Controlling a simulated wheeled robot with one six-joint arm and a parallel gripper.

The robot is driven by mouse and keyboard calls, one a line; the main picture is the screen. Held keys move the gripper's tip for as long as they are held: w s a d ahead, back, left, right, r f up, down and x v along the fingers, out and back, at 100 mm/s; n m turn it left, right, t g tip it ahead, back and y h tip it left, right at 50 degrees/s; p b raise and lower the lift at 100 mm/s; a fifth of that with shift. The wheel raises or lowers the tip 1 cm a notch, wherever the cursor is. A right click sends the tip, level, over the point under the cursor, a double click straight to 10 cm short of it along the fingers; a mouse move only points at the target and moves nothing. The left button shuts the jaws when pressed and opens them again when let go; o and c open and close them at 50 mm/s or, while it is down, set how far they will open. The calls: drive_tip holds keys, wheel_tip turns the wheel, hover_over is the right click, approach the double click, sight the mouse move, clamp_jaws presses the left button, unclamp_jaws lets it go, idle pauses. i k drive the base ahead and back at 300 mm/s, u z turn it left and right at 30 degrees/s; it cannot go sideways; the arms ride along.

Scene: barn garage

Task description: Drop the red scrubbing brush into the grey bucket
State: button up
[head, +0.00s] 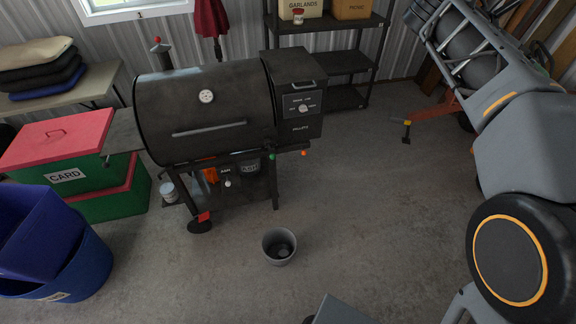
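I cannot make out the red scrubbing brush for certain. A small red piece (204,217) shows by the grill's front left leg, too small to identify. Parts of my arm fill the right side, but my gripper is out of view.
A black pellet grill (205,115) stands behind the bucket. Red-lidded green boxes (58,138) and blue bins (55,262) crowd the left. A black shelf rack (347,62) stands at the back. An orange-red beam (435,108) lies low at the right. Floor around the bucket is clear.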

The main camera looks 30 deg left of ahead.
sight(274, 250)
drive_tip(key=u, duration=1.9)
drive_tip(key=i, duration=1)
